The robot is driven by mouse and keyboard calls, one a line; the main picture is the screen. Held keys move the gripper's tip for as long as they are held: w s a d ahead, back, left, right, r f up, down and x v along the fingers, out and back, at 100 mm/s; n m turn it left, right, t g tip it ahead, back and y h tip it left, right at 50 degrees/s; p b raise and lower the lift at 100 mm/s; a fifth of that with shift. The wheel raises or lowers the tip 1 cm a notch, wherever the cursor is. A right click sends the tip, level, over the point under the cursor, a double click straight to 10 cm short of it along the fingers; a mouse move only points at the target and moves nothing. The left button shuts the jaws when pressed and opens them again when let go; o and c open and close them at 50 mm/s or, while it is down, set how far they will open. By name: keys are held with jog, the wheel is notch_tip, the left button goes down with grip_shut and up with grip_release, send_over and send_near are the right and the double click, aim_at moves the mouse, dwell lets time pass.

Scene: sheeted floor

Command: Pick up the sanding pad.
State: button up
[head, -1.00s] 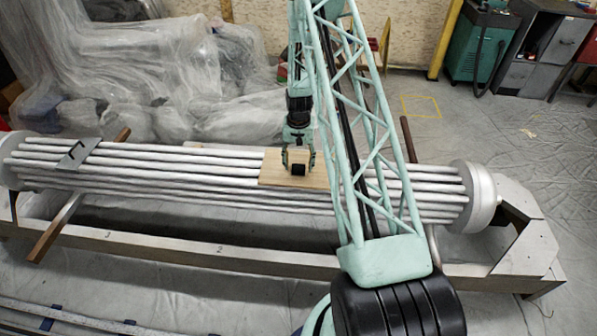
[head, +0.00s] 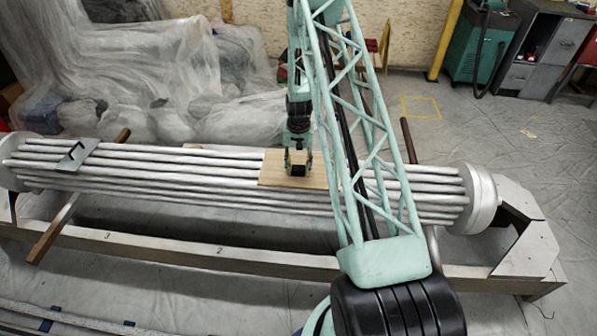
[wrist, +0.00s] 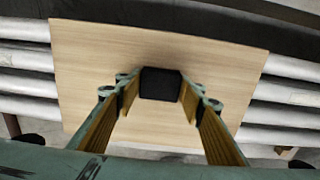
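The sanding pad, a small black block (wrist: 160,83), sits on a light wooden board (wrist: 95,60) in the wrist view. In the head view the pad (head: 298,170) shows on the board (head: 270,172), between my fingers. My gripper (wrist: 160,92) has one finger on each side of the pad, with slim gaps seeming to show between pad and fingertips. My gripper (head: 298,167) points down at the board in the head view. The pad's far side and exact contact with the fingers are hard to see.
The board lies across a bundle of long silver tubes (head: 200,165) held between round end plates (head: 480,198). A metal frame (head: 200,250) runs below. A small dark bracket (head: 77,155) rests on the tubes at left. Plastic-sheeted items (head: 130,75) stand behind.

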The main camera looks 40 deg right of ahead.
jog(key=c, duration=0.4)
jog(key=shift+r, duration=0.1)
jog(key=shift+r+p, duration=0.35)
jog(key=shift+r, duration=0.95)
jog(key=s+a+r+p, duration=0.1)
jog(key=s+a, duration=0.1)
jog(key=s, duration=0.5)
jog(key=s+a+r, duration=0.1)
jog(key=s+a, duration=0.2)
jog(key=s, duration=0.5)
jog(key=shift+a+p, duration=0.2)
jog(key=shift+p, duration=0.2)
jog(key=shift+r, duration=0.1)
jog(key=o, duration=0.3)
jog(key=shift+c, duration=1.1)
